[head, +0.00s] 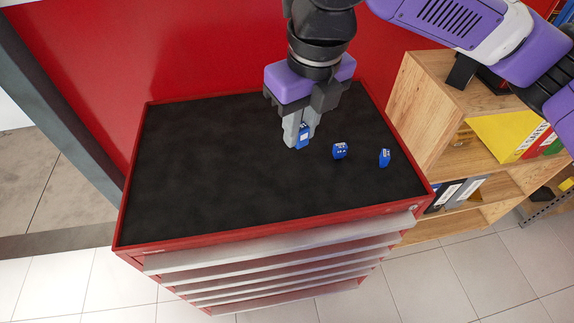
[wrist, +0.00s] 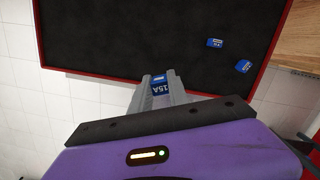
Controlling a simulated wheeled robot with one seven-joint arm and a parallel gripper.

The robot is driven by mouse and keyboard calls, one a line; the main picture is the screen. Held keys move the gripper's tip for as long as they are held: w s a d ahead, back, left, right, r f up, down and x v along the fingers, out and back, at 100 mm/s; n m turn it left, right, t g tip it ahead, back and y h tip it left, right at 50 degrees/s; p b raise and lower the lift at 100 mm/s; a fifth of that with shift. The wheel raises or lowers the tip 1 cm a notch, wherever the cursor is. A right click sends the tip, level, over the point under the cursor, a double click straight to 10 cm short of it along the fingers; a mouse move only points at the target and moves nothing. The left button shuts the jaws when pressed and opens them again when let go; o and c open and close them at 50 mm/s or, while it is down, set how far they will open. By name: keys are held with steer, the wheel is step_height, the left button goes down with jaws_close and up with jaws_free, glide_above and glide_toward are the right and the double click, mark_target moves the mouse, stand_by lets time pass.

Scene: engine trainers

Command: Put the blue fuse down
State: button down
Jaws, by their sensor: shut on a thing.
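My gripper (head: 302,134) is shut on a blue fuse (head: 303,138) above the black top of the red tool cabinet (head: 210,190). In the wrist view the same held fuse (wrist: 160,87), marked 15A, sits between the two grey fingers. I cannot tell whether its lower end touches the mat. Two other blue fuses rest on the black top to the right of my gripper: a nearer one (head: 340,150) and one farther right (head: 384,157). They also show in the wrist view at upper right, one (wrist: 214,43) and the other (wrist: 242,66).
The left and middle of the black top are clear, with a low red rim (head: 260,232) around it. A wooden shelf (head: 430,110) with binders (head: 530,140) stands close on the right. A red wall panel (head: 200,50) rises behind.

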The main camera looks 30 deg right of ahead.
mark_target(295, 193)
step_height(295, 193, down, 16)
steer(key=shift+f+p, duration=0.1)
steer(key=shift+p, duration=0.35)
steer(key=c, duration=1.3)
jaws_free()
steer(key=shift+f, duration=0.1)
steer(key=shift+o, duration=0.2)
